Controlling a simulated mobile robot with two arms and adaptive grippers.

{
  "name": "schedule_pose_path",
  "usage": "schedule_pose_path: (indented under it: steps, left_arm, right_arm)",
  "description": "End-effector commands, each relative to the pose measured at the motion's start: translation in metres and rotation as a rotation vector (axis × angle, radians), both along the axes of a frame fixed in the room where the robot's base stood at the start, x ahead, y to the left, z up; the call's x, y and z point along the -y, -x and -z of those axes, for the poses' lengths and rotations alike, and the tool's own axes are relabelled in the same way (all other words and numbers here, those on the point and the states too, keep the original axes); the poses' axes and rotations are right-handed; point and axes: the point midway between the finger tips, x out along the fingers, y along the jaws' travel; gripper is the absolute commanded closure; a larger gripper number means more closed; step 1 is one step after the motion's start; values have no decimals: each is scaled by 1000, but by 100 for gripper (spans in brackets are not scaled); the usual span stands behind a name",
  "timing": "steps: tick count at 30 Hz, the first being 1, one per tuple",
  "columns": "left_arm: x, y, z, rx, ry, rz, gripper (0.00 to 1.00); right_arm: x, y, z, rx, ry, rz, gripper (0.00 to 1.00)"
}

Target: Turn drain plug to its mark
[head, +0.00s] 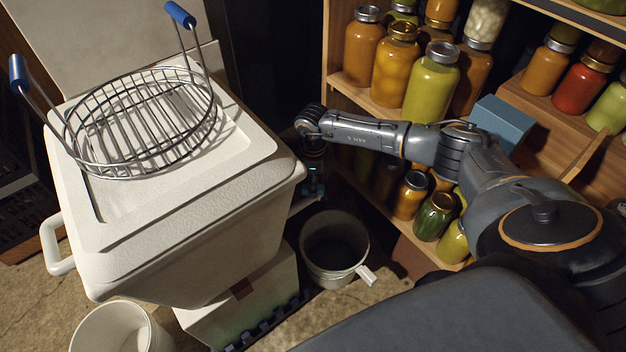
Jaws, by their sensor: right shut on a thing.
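The white cooler (190,220) stands at the left with its lid closed. My right arm reaches in from the right across the jar shelf, and its wrist bends down at the cooler's right side. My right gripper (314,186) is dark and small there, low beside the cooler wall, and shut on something. That place fits the drain plug, but the plug and its mark are hidden by the cooler's edge and the shadow. My left gripper is not in view.
A wire basket (140,120) with blue-tipped handles sits on the lid. A grey bucket (336,274) stands on the floor below my right gripper. A white bucket (112,330) is at the front left. A wooden shelf (520,92) of filled jars is close beside my right arm.

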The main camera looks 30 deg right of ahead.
Motion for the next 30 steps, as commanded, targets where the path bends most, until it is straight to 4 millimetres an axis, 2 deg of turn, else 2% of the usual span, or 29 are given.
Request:
schedule_pose_path:
  steps: [8,18,30]
  left_arm:
    - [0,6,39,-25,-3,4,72]
    - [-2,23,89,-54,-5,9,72]
    - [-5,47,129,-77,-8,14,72]
  right_arm:
    - [0,0,-2,-1,1,262,100]
    - [0,0,-2,0,2,572,100]
    - [1,0,-1,0,2,818,100]
